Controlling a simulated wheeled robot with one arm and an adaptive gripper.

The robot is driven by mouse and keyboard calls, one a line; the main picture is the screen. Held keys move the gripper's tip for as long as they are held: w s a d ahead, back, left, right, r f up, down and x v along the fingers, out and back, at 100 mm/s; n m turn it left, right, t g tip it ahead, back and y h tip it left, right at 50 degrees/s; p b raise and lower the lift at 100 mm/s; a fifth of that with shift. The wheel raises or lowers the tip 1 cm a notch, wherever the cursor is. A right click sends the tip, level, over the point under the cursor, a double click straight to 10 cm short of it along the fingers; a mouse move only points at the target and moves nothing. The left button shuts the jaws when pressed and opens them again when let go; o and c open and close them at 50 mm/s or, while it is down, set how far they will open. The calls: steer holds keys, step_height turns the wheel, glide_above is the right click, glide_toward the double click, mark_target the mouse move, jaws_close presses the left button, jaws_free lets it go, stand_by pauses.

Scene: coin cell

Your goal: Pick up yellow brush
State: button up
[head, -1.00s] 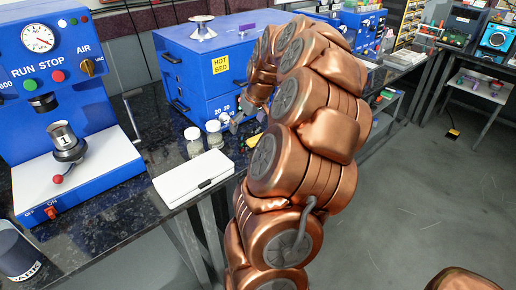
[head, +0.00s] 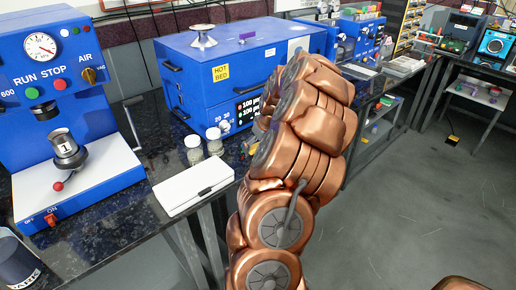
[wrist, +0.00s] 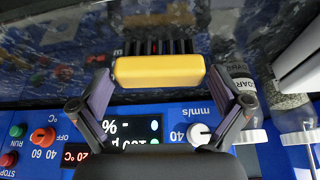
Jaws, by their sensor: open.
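The yellow brush (wrist: 158,71) lies in the upper middle of the wrist view. Its block-shaped yellow body runs sideways, and dark bristles show along its far side. My gripper (wrist: 159,82) is open, with one finger near each end of the yellow body. A small gap shows at each side, and nothing is gripped. In the head view my copper-coloured arm hides the gripper, and I cannot make out the brush there.
The blue hot bed unit (head: 190,82) stands close behind the work spot. Two small jars (head: 215,142) and a white flat case (head: 194,187) are on the dark bench (head: 100,232). A blue press (head: 38,110) stands at left. Jars also crowd the wrist view's right side (wrist: 291,98).

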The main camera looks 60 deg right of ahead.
mark_target(258, 144)
steer(key=shift+w+f, duration=0.1)
steer(key=shift+f, duration=0.1)
steer(key=c, duration=0.8)
steer(key=shift+r, duration=0.1)
step_height(258, 144, up, 10)
steer(key=shift+f+b, duration=0.1)
steer(key=shift+b, duration=0.5)
